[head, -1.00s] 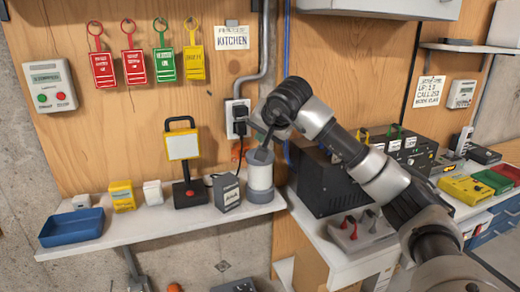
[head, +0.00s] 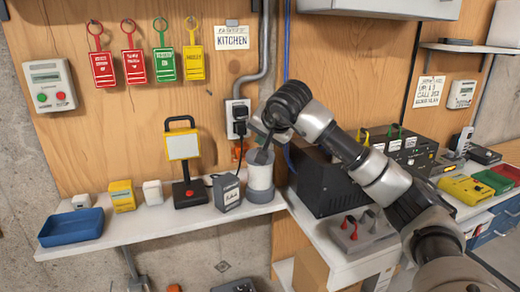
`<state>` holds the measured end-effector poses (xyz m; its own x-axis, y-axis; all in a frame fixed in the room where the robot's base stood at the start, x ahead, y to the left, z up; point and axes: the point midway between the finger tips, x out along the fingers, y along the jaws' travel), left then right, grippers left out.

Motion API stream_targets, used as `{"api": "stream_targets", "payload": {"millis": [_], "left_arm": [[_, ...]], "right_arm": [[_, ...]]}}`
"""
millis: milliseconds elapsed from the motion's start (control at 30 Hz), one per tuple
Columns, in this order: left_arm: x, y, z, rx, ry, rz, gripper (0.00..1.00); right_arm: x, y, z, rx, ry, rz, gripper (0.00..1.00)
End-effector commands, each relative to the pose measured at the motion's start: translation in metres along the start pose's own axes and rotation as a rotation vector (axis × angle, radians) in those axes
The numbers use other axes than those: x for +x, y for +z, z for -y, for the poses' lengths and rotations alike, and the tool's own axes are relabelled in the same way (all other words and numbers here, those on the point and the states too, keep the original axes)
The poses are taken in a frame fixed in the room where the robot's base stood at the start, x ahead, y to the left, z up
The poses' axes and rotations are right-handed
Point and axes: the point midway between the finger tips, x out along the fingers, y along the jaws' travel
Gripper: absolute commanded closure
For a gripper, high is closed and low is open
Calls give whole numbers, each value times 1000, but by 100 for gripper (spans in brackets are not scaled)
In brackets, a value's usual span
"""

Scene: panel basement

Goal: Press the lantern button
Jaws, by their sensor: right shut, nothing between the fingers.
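A white cylinder with grey bands (head: 260,178), perhaps the lantern, stands upright at the right end of the white wall shelf. My right gripper (head: 264,157) points down at its top, shut and empty. The fingertips are at or just above the top; I cannot tell whether they touch, and any button there is hidden. A lamp with a pale panel in a yellow frame (head: 184,147) stands to the left on a black base, with a red button (head: 190,193) on the base. My left gripper is not in view.
The white shelf (head: 150,222) also holds a dark labelled box (head: 227,192), a yellow box (head: 122,196) and a blue tray (head: 71,228). A black outlet plug (head: 239,121) is behind the gripper. A dark metal case (head: 325,182) stands close on the right.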

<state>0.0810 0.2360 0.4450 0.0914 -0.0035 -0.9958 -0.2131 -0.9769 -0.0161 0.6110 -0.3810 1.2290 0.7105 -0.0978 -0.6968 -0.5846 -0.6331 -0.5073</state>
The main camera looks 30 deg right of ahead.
Motion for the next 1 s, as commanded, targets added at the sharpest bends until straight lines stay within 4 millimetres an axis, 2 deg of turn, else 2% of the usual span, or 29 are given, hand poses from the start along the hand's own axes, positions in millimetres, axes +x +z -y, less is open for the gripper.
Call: {"api": "stream_targets", "payload": {"millis": [1000], "left_arm": [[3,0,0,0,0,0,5]], "right_arm": [[5,4,-4,-1,1,1,100]]}}
